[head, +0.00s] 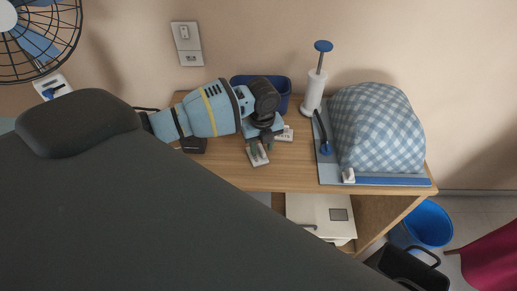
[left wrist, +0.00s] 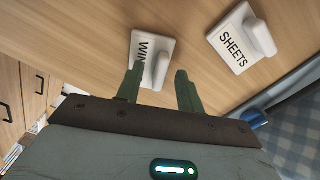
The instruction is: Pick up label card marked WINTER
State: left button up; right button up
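The label card marked WINTER (left wrist: 152,42) lies on the wooden table top; only "WIN" can be read because a finger covers the rest. It has a raised white grip. My left gripper (left wrist: 158,71) is open, its two green fingers on either side of this grip, with gaps. In the head view my left gripper (head: 262,145) points down over the white card (head: 258,159) near the table's front edge. A second card marked SHEETS (left wrist: 232,50) lies to the right, clear of the fingers. My right gripper is not in view.
A dark blue bin (head: 284,93) stands behind the gripper. A bare strip of table (head: 295,175) runs along the front.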

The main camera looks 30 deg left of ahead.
aim_at(262, 148)
pick_arm(q)
jog(key=shift+c, duration=0.5)
grip_shut()
jog(key=shift+r, duration=0.15)
jog(key=shift+r, duration=0.25)
notch_tip(262, 148, up, 3)
jog(key=s+d+r, duration=0.1)
jog(key=s+d, duration=1)
jog(key=shift+s+p, duration=0.2)
jog(key=shift+p, duration=0.15)
